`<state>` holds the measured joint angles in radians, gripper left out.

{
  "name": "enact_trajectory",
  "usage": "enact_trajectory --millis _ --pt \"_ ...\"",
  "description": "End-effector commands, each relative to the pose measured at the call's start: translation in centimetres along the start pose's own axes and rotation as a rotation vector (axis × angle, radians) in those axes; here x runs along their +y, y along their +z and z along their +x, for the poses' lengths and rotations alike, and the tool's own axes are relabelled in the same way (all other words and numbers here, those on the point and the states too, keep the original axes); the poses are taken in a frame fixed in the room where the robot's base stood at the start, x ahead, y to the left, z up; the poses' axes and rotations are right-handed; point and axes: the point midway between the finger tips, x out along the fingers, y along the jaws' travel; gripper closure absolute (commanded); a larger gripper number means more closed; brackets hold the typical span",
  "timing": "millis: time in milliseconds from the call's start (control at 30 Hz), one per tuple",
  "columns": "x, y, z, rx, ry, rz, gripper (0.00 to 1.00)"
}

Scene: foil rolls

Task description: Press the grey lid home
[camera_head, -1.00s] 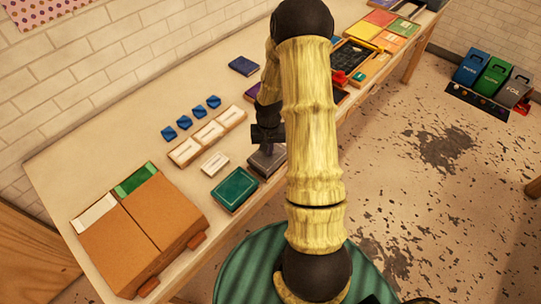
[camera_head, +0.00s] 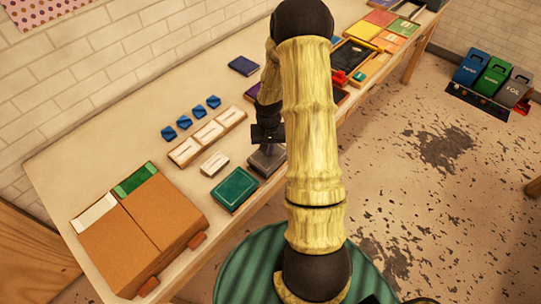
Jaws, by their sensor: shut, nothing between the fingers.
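The grey lid (camera_head: 266,162) lies on a small box on the table, just right of the green-lidded box. My gripper (camera_head: 268,147) is shut and empty, pointing down right over the grey lid. Its tips are at or very close to the lid's top; I cannot tell whether they touch. My arm hides the right side of the lid and the box beneath. Whether the lid sits level or flush cannot be told at this size.
A green-lidded box (camera_head: 235,190) stands close at the left. A small white block (camera_head: 214,164), a tray with white pieces (camera_head: 207,137) and several blue pieces (camera_head: 191,119) lie behind it. Large brown boxes (camera_head: 160,225) fill the table's near left. A dark blue book (camera_head: 243,66) lies farther back.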

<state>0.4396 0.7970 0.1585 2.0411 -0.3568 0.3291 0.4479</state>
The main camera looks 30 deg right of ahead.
Motion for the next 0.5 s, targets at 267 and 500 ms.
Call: enact_trajectory --millis 267,500 --pt "-0.01 0.01 0.50 0.000 0.000 0.000 1.00" --pt "-0.02 0.00 0.85 0.000 0.000 -0.001 1.00"
